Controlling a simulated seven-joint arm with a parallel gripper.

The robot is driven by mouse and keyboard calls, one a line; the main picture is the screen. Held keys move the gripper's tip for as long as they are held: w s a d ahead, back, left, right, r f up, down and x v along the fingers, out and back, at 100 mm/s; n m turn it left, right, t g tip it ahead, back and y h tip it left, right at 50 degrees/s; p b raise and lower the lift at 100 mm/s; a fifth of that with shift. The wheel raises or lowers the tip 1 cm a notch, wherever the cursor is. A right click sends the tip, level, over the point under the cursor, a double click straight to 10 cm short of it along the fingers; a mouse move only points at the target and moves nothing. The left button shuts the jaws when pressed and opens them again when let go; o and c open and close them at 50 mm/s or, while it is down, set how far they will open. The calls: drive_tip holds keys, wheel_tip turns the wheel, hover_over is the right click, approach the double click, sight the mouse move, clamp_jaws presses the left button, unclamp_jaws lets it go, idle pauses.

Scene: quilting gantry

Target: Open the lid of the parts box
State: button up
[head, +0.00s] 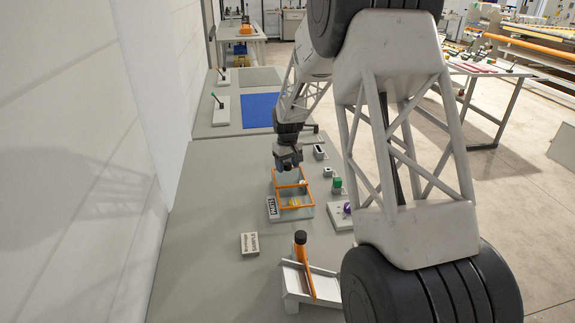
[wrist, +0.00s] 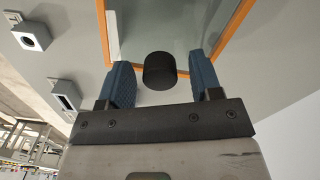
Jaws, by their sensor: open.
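The parts box stands on the grey table beneath my gripper, with a PARTS label (head: 271,207) at its near left corner. Its lid has an orange frame (head: 295,207) around a clear pane; the frame also shows in the wrist view (wrist: 237,35). The lid looks down over the box, with something yellow inside. A black round knob (wrist: 160,72) sits between my gripper's two blue fingers in the wrist view, with a gap on each side. My gripper (head: 288,167) is open at the far part of the lid, pointing down. The knob is hidden in the head view.
A SAMPLE block (head: 249,244) and a white tray (head: 293,303) with an orange dark-topped tool stand nearer. Right of the box are a green part (head: 337,184), a purple knob (head: 347,207) and a slotted block (head: 319,152). The table left of the box is clear up to the wall.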

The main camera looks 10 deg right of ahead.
sight(288, 165)
drive_tip(key=shift+r, duration=3.9)
drive_tip(key=shift+s+r, duration=0.4)
drive_tip(key=shift+r, duration=0.05)
drive_tip(key=s+d+r+m, duration=0.1)
drive_tip(key=s+r, duration=0.4)
drive_tip(key=s, duration=0.4)
drive_tip(key=s+r+m+t, duration=0.1)
drive_tip(key=s+r, duration=0.3)
drive_tip(key=s, duration=0.6)
drive_tip(key=s+d+r+m, duration=0.1)
drive_tip(key=s+r, duration=0.4)
drive_tip(key=s, duration=0.4)
drive_tip(key=s+f+m+t, duration=0.1)
drive_tip(key=s+f, duration=0.1)
drive_tip(key=s, duration=2.5)
drive_tip(key=shift+s+d+f+m+t, duration=0.2)
drive_tip(key=shift+m+t, duration=0.1)
drive_tip(key=shift+m, duration=0.1)
